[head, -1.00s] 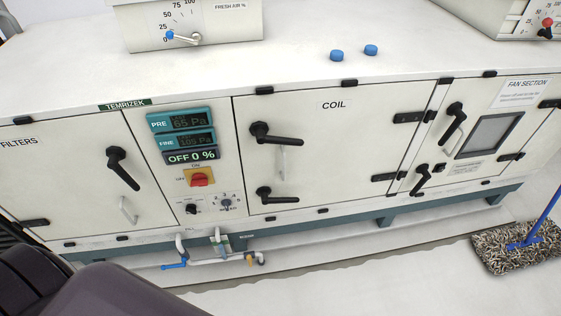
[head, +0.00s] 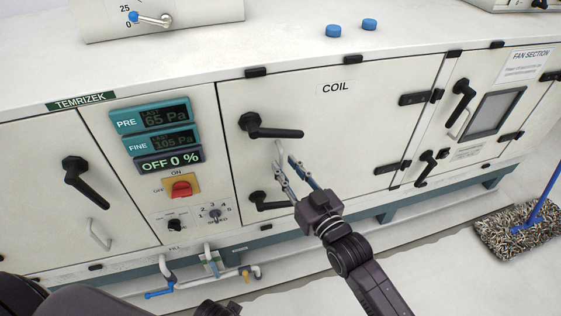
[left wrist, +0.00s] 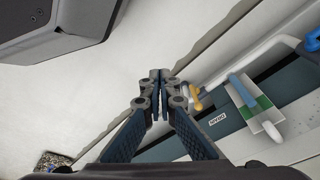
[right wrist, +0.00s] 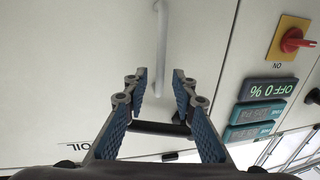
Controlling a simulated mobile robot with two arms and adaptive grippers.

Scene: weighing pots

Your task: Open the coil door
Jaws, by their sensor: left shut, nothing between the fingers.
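The coil door (head: 340,140) is shut flush in the cabinet front. On its left side are an upper black latch handle (head: 272,131), a lower black latch handle (head: 268,200), both lying roughly level, and a pale pull handle (head: 279,150) between them. My right gripper (head: 283,162) is open in front of the pull handle. In the right wrist view the pull handle (right wrist: 160,40) lines up with the gap between the fingers (right wrist: 160,80); I cannot tell whether it touches them. The upper latch handle (right wrist: 160,128) shows behind the fingers. My left gripper (left wrist: 159,78) is shut and empty, low before the cabinet.
A control panel with a red switch (head: 181,189) and displays is left of the door. Pipes (head: 210,275) stick out below it. A mop (head: 520,233) lies on the floor at the right. Two blue caps (head: 333,31) are on top. The floor before the door is clear.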

